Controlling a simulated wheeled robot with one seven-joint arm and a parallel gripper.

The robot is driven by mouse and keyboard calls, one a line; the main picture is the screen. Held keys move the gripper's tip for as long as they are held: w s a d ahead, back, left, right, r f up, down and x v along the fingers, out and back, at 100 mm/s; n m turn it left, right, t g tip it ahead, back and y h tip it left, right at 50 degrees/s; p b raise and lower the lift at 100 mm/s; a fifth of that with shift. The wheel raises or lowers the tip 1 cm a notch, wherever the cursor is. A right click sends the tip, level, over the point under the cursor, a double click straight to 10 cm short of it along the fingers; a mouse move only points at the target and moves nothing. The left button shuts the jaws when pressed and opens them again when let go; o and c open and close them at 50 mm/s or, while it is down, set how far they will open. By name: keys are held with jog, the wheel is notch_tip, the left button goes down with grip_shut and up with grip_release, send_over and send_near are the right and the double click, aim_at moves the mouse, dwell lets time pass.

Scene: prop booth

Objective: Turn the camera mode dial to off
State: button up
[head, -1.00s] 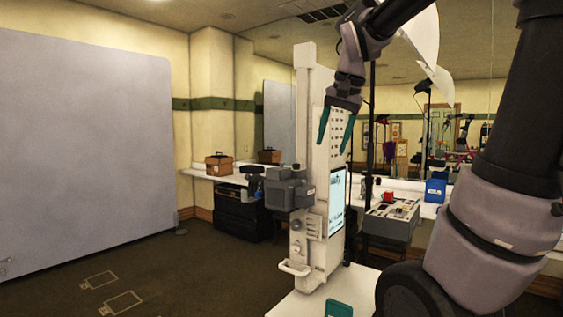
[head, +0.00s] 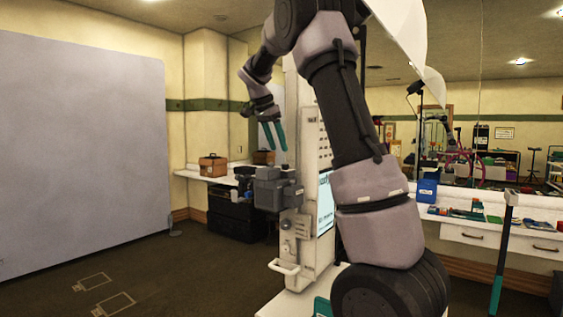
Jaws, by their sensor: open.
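The camera (head: 276,190) is a dark grey box mounted on the left side of a tall white column (head: 291,110), with its lens side facing left. The mode dial is too small to make out, and I cannot tell its setting. My gripper (head: 277,148), with two teal fingers pointing down, is open and empty. In the picture it is above the camera and clear of it, just left of the column. My arm covers much of the column's right side.
A lit screen (head: 325,203) and a white handle (head: 284,267) are on the column. A brown case (head: 213,166) sits on the back-left shelf, with black cases (head: 232,218) below. A large grey panel (head: 80,155) stands left.

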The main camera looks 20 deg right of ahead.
aim_at(285, 167)
jog(key=x, duration=0.6)
jog(key=shift+d+f, duration=0.15)
jog(key=shift+f, duration=0.1)
grip_shut()
